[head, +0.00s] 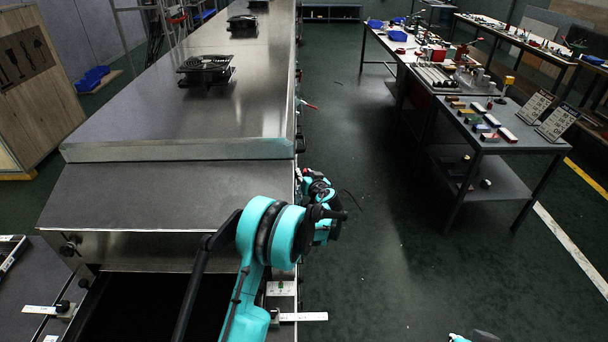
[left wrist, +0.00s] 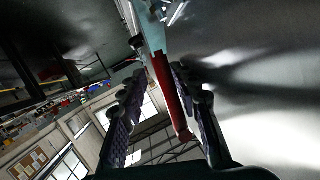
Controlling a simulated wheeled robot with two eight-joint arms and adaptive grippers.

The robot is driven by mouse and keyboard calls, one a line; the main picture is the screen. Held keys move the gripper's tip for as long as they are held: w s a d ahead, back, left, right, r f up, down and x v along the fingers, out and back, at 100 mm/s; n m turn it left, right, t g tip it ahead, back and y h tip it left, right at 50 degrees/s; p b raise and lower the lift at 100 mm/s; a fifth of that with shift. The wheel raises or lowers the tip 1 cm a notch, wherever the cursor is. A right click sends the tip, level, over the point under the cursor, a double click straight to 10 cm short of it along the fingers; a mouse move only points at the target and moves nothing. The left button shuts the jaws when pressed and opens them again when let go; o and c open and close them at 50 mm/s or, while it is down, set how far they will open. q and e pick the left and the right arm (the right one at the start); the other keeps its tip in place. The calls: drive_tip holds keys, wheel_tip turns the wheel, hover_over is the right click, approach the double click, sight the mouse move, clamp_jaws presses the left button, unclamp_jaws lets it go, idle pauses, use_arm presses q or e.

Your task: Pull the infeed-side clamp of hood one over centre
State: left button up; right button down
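Hood one (head: 180,200) is the near steel hood on the dryer, with its right side edge facing the aisle. My left gripper (head: 318,200) is at that edge, partly hidden behind my own teal arm. In the left wrist view, a red clamp handle (left wrist: 168,90) runs between the two dark fingers of the left gripper (left wrist: 157,75). The fingers stand apart, with a clear gap on the left side of the handle; contact on the right side cannot be told. Another red handle (head: 309,105) sticks out farther along the same side.
Fans (head: 206,68) stand on top of the dryer. A workbench (head: 505,140) with small parts stands across the aisle on the right. The dark green floor (head: 375,230) between is clear. A wooden crate (head: 35,90) stands at the left.

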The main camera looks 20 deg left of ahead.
use_arm(q)
drive_tip(key=v, duration=0.8)
idle(0.5)
